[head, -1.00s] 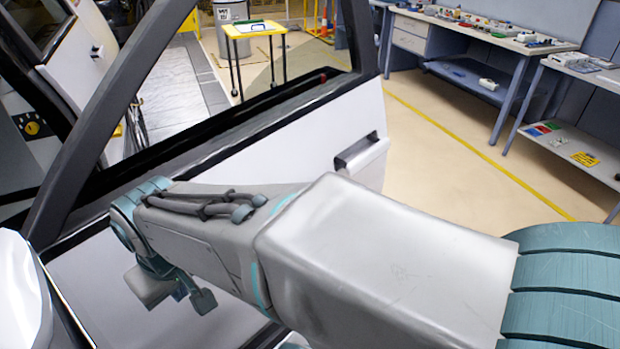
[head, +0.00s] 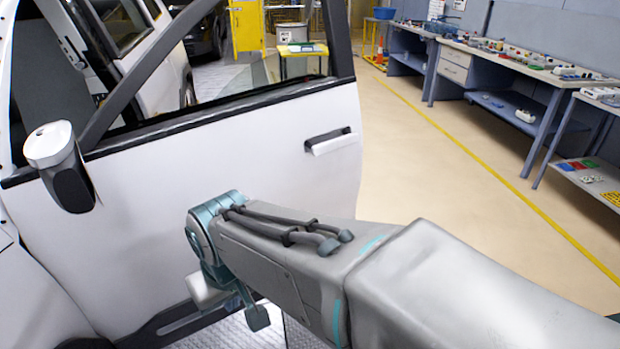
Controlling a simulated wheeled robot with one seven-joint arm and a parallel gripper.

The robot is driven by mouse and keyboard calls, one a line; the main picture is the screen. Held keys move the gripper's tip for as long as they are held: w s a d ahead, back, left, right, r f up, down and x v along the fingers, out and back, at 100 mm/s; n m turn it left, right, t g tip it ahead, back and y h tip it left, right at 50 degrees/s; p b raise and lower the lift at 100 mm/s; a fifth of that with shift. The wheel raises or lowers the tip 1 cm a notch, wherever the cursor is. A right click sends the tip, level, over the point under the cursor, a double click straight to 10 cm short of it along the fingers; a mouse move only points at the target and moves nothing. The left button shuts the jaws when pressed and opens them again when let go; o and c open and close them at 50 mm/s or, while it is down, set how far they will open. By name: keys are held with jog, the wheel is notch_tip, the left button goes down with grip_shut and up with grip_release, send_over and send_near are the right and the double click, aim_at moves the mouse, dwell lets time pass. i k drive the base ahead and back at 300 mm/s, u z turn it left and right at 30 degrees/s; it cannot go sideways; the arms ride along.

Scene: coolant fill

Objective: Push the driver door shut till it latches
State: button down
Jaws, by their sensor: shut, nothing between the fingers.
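The white driver door (head: 240,165) stands swung out from the car, its outer face toward me. Its dark window frame (head: 345,40) and handle (head: 332,141) are at upper right. The side mirror (head: 62,165) is at the left, near the hinge side. My gripper (head: 256,317) hangs below my wrist in the lower middle, in front of the door's lower part. It is shut and empty, partly hidden by my own arm. I cannot tell whether it touches the door.
The car body (head: 145,65) shows behind the door's window. A yellow table (head: 303,60) stands behind the door. Workbenches (head: 520,62) line the right wall. The floor (head: 440,160) right of the door is clear, with a yellow line (head: 490,165).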

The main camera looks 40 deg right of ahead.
aim_at(126, 262)
jog(key=z, duration=0.5)
jog(key=i, duration=0.75)
jog(key=z, duration=0.65)
jog(key=i, duration=0.7)
